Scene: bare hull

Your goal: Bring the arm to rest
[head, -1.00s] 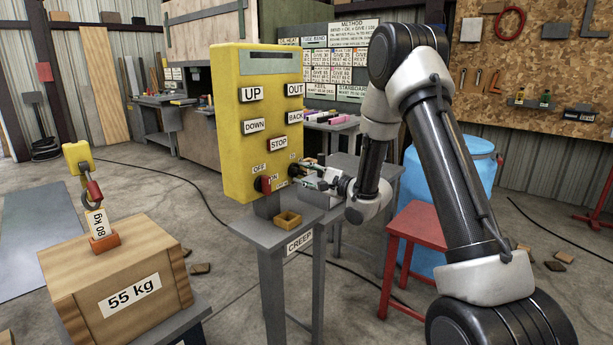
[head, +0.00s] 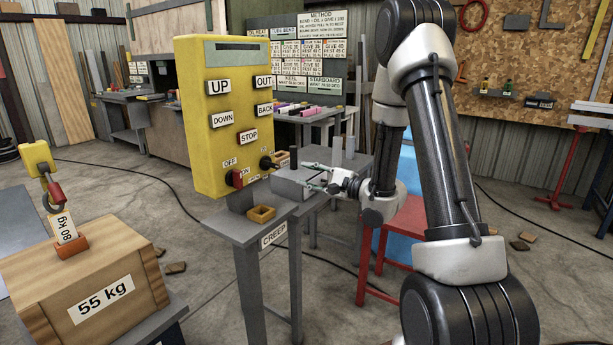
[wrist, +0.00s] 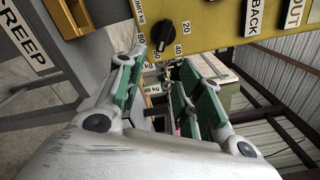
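My arm reaches in from the right in the head view. My gripper (head: 307,177) is at its end, beside the yellow control panel (head: 205,150) and to the right of its black dial knob (head: 267,162), apart from it. In the wrist view the gripper (wrist: 165,80) shows two green-padded fingers with a clear gap between them and nothing held. The yellow panel fills the top of that view, with the black dial knob (wrist: 164,34) and its number scale ahead of the fingertips.
A wooden 55 kg crate (head: 85,275) is at the left. A red stool (head: 405,222) and blue drum (head: 410,180) are behind my arm. Open floor lies right.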

